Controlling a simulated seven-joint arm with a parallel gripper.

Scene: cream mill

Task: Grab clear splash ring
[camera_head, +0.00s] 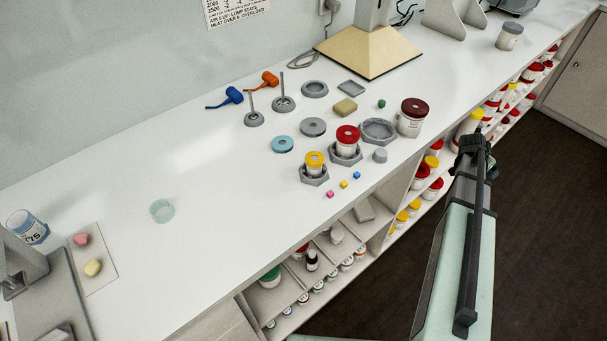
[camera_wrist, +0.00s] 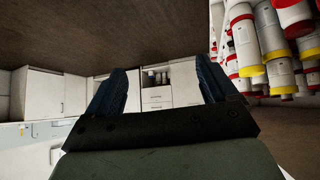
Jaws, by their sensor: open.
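A clear, faintly green splash ring (camera_head: 162,211) lies on the white countertop, left of the middle in the head view. It stands alone with bare counter around it. My gripper (camera_head: 472,145) is at the right in the head view, out beyond the counter's front edge and far from the ring. In the wrist view my gripper (camera_wrist: 162,92) shows two dark fingers spread wide apart with nothing between them. The splash ring is not in the wrist view.
Several jars, grey rings and hexagonal holders, including a red-lidded jar (camera_head: 347,138), stand at the counter's middle. A card with pink and yellow lumps (camera_head: 104,262) lies left of the ring. Shelves of jars (camera_head: 421,191) sit below the front edge. The counter (camera_head: 225,200) right of the ring is clear.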

